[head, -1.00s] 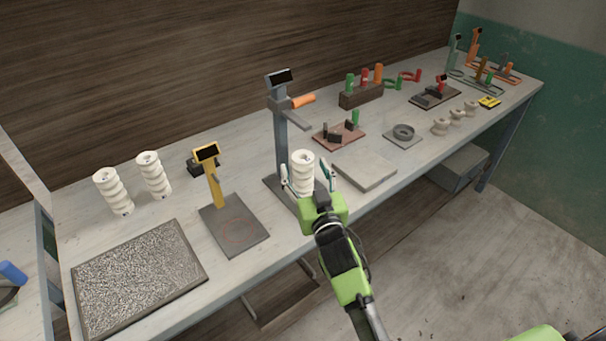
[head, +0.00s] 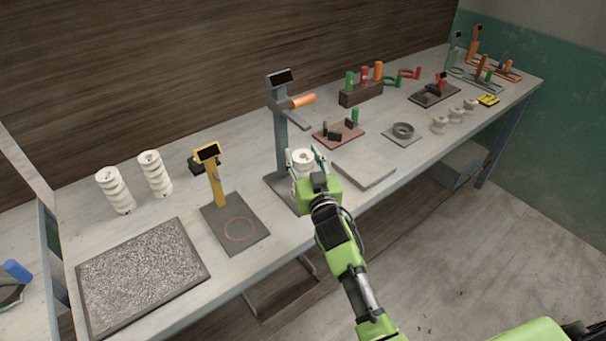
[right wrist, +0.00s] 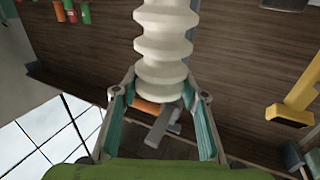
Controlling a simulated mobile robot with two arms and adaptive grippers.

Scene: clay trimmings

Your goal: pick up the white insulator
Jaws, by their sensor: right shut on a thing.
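The white ribbed insulator (head: 302,157) stands at the foot of the grey press stand, near the middle of the bench. My right gripper (head: 305,163) is shut on it, one finger on each side. The gripper's green body hides the insulator's lower part in the head view. In the right wrist view, the insulator (right wrist: 165,45) shows large between the two teal-lined fingers. Two similar white insulators stand at the left of the bench, one (head: 116,190) left of the other (head: 154,175). My left gripper is not in view.
The grey stand (head: 281,140) with an orange handle rises close behind the held insulator. A yellow stand (head: 214,180) is to its left and a flat grey slab (head: 364,168) to its right. A speckled tray (head: 203,262) lies at front left.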

